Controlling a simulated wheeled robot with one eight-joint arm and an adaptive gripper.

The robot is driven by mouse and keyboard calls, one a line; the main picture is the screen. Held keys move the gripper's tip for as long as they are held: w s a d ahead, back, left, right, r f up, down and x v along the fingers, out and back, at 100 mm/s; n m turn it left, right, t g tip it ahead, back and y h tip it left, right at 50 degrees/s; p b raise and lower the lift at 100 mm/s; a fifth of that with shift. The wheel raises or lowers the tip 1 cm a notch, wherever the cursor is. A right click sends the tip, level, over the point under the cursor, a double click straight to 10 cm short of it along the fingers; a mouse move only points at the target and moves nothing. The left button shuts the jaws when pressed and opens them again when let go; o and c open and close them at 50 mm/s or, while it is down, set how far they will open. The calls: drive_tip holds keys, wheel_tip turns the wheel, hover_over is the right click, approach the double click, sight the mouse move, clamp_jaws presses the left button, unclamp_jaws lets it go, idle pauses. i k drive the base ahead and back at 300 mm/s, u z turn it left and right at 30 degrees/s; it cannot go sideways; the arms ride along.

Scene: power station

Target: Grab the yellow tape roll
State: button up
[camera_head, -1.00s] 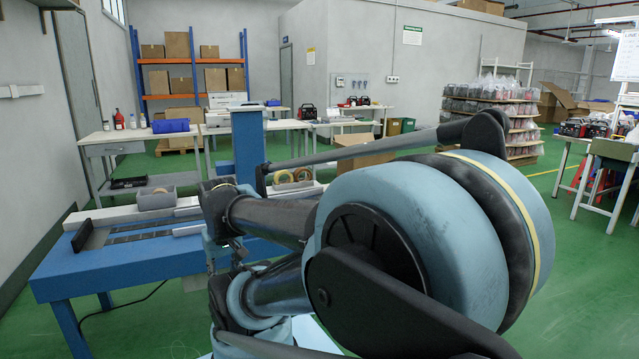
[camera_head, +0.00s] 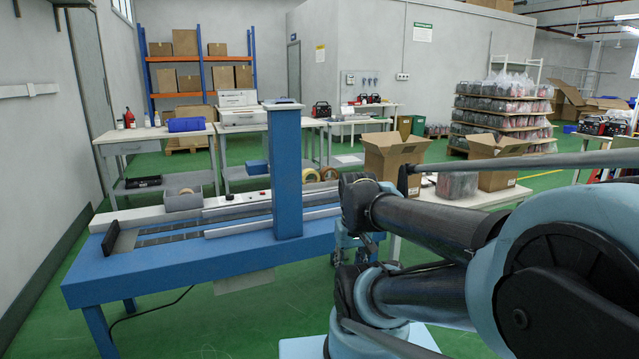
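A yellowish tape roll (camera_head: 309,176) stands on edge at the back of the blue bench, just right of the blue column. A browner tape roll (camera_head: 329,173) stands beside it. Their lower parts are partly hidden. A grey bin (camera_head: 182,202) left of the column seems to hold another roll, too small to tell its colour. My arm (camera_head: 430,222) fills the right side of the head view, to the right of the rolls. My gripper cannot be made out, so its state does not show.
The blue bench (camera_head: 190,262) has a conveyor strip and an upright blue column (camera_head: 285,170). Open cardboard boxes (camera_head: 394,157) stand behind my arm. White tables stand farther back. Green floor is clear to the left of the bench.

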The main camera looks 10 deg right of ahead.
sight(309, 170)
drive_tip(key=z, duration=0.05)
drive_tip(key=i, duration=0.55)
drive_tip(key=z, duration=2.25)
drive_tip(key=i, duration=1.15)
drive_tip(key=u, duration=1)
